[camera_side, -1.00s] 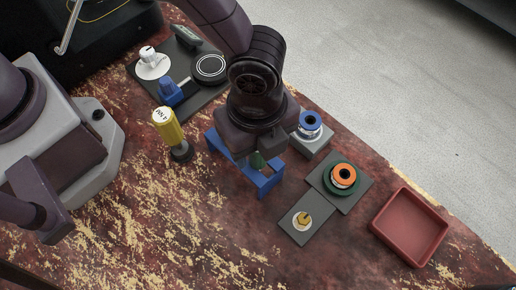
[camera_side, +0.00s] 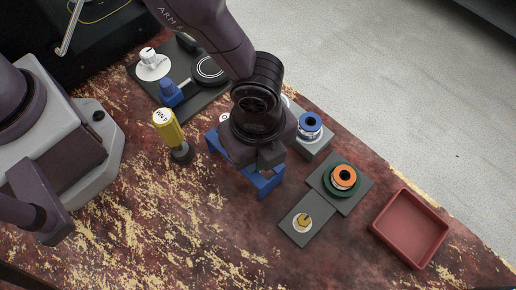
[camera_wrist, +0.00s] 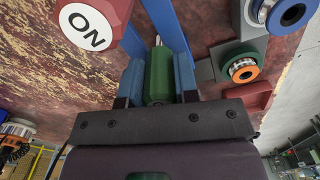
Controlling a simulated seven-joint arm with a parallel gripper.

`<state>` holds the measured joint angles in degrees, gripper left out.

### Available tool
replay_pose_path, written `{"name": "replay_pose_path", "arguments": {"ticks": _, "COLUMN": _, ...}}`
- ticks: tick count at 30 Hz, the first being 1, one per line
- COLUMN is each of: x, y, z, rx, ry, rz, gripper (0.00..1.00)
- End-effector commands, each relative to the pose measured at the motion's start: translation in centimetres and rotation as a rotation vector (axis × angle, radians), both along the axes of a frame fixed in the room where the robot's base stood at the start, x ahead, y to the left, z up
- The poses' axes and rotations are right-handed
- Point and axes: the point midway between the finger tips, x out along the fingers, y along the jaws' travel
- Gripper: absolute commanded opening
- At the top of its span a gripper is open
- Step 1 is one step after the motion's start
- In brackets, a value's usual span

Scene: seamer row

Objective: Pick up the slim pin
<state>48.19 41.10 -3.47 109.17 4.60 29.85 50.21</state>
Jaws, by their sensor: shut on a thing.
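In the wrist view, my gripper (camera_wrist: 158,80) is shut on a green-bodied pin (camera_wrist: 159,72) with a pale metal tip. The green body sits between the two blue fingers. In the side view, my gripper (camera_side: 266,166) is over the blue stand (camera_side: 268,183) and hides most of it. The pin is largely hidden there, and I cannot tell whether it still touches the stand. A small brass piece (camera_side: 303,220) stands on a grey plate to the right.
An orange-topped spool (camera_side: 343,177) and a blue-topped spool (camera_side: 310,122) stand to the right. An empty red tray (camera_side: 409,227) lies beyond them. A yellow cylinder (camera_side: 168,129) on a dark base stands left of the stand. A dark board (camera_side: 199,101) holds several fixtures.

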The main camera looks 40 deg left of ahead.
Motion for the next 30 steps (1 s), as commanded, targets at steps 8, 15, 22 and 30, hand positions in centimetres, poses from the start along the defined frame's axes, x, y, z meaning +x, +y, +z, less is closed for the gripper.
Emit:
{"name": "replay_pose_path", "arguments": {"ticks": 8, "x": 0.1, "y": -0.1, "z": 2.0, "rx": -0.004, "ry": -0.002, "rz": 0.001, "gripper": 0.08}}
{"name": "replay_pose_path", "arguments": {"ticks": 15, "x": -1.3, "y": 1.7, "z": 5.8, "rx": -0.004, "ry": -0.003, "rz": 0.001, "gripper": 0.08}}
{"name": "replay_pose_path", "arguments": {"ticks": 22, "x": -4.2, "y": 5.4, "z": 10.0, "rx": -0.002, "ry": -0.004, "rz": 0.002, "gripper": 0.08}}
{"name": "replay_pose_path", "arguments": {"ticks": 30, "x": -7.5, "y": 9.4, "z": 12.2, "rx": -0.001, "ry": -0.004, "rz": 0.002, "gripper": 0.08}}
